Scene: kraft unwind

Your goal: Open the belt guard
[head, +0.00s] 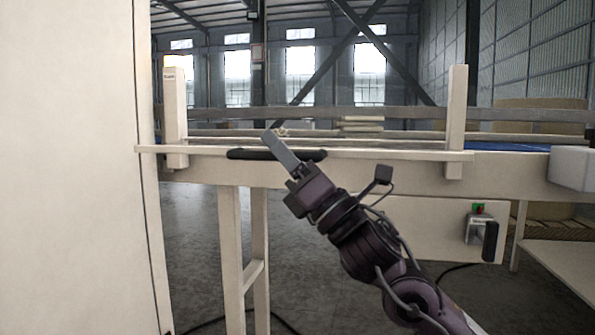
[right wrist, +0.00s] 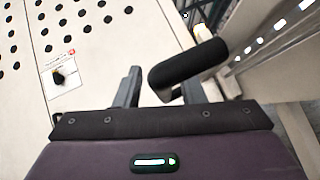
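The belt guard (head: 400,155) appears as a long pale horizontal bar along the front of the conveyor, between two upright posts. Its black handle (head: 243,154) is on the left part of the bar. My right gripper (head: 280,150) is at the handle, and a grey finger crosses in front of it in the head view. In the right wrist view, the handle (right wrist: 190,66) lies at the right gripper (right wrist: 165,88), whose fingers stand apart. I cannot tell whether they touch it. My left gripper is not in view.
A large pale cabinet or panel (head: 70,150) fills the left side. A box with a green button and dark switch (head: 480,228) is on the frame at right. Support legs (head: 231,250) stand below.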

